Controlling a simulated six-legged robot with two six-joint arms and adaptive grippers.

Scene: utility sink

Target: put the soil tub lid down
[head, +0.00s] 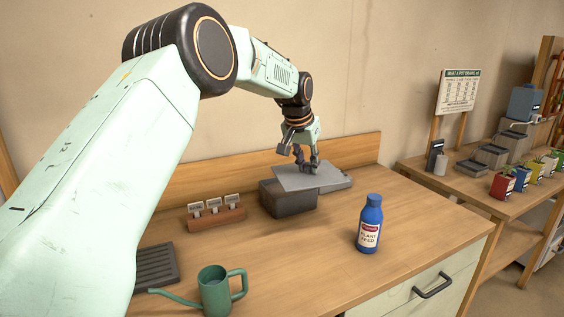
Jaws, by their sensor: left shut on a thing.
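The soil tub lid (290,179) is a flat light-grey sheet at the back of the wooden bench. My left gripper (308,169) reaches down from above and is shut on it near its right side. The lid is over the dark grey soil tub (288,203) and hides most of its opening. I cannot tell whether the lid touches the tub. My right gripper is not in view.
A grey flat tray-like thing (338,183) lies just right of the tub. A blue plant feed bottle (370,225), a green watering can (215,292), a wooden label holder (216,218) and a dark ridged tray (156,265) stand on the bench. The bench's right end is clear.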

